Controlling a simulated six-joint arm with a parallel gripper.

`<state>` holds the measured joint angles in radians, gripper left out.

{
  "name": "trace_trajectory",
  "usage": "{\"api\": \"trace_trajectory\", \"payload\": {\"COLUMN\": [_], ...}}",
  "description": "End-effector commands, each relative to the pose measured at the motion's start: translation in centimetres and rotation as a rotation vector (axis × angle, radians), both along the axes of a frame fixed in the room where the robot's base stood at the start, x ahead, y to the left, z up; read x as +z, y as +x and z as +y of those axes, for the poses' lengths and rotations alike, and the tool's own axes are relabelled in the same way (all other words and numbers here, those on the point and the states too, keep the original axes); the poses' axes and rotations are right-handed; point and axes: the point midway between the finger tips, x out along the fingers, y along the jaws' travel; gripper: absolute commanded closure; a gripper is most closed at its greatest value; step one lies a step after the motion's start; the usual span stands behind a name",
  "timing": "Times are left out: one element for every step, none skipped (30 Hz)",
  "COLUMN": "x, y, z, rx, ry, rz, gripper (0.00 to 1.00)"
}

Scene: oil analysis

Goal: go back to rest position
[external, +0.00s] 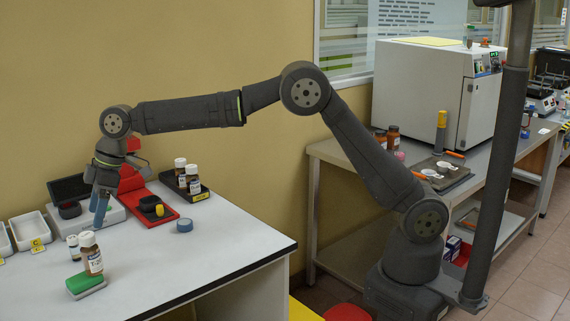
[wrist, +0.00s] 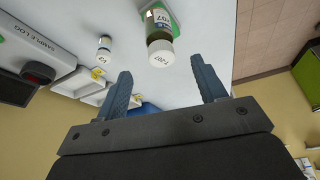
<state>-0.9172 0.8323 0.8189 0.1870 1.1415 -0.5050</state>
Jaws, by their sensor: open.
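My gripper (external: 101,209) points down above the white table (external: 195,245) at the left of the external view. Its two blue-grey fingers are spread apart in the wrist view (wrist: 161,68), with nothing held between them. A brown bottle with a white cap and label (external: 92,255) stands in front of the gripper, beside or on a green-and-white block (external: 84,285). In the wrist view the bottle (wrist: 160,53) appears beyond the fingertips, apart from them. A smaller white-capped vial (external: 73,247) stands just behind the bottle. The arm reaches out over the table.
Small white trays (external: 30,230) line the left rear. A red device (external: 160,203) and two brown bottles in a dark holder (external: 187,178) stand behind the gripper. A blue round item (external: 184,225) lies mid-table. The table's front right is clear. A white oven (external: 420,95) stands on another bench.

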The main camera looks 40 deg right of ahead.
Motion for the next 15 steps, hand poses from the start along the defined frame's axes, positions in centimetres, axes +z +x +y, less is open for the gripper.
{"api": "trace_trajectory", "payload": {"x": [-1.2, -1.7, -2.4, -3.0, -3.6, -4.3, -4.9, -5.5, -6.2, -6.8, -7.3, -8.0, -8.6, -9.2, -9.8], "y": [0.0, 0.1, 0.1, 0.2, 0.2, 0.3, 0.3, 0.4, 0.5, 0.5, 0.6, 0.6, 0.7, 0.7, 0.7], "z": [0.5, 0.7, 1.0, 1.2, 1.4, 1.7, 2.0, 2.2, 2.5, 2.7, 2.9, 3.2, 3.5, 3.7, 3.8], "rx": [0.001, 0.0, 0.001, 0.0, 0.0, 0.0, 0.0, 0.0, 0.0, 0.0, 0.0, 0.0, 0.0, 0.0, 0.0], "ry": [-0.003, -0.002, -0.002, -0.002, -0.002, -0.002, -0.002, -0.002, -0.001, -0.001, -0.001, -0.001, -0.001, -0.001, -0.001], "rz": [0.002, 0.001, 0.001, 0.001, 0.001, 0.001, 0.001, 0.001, 0.001, 0.001, 0.001, 0.001, 0.001, 0.001, 0.0], "gripper": [0.36, 0.36, 0.36, 0.36, 0.36, 0.36, 0.36, 0.36, 0.36, 0.36, 0.36, 0.36, 0.36, 0.36, 0.36]}}
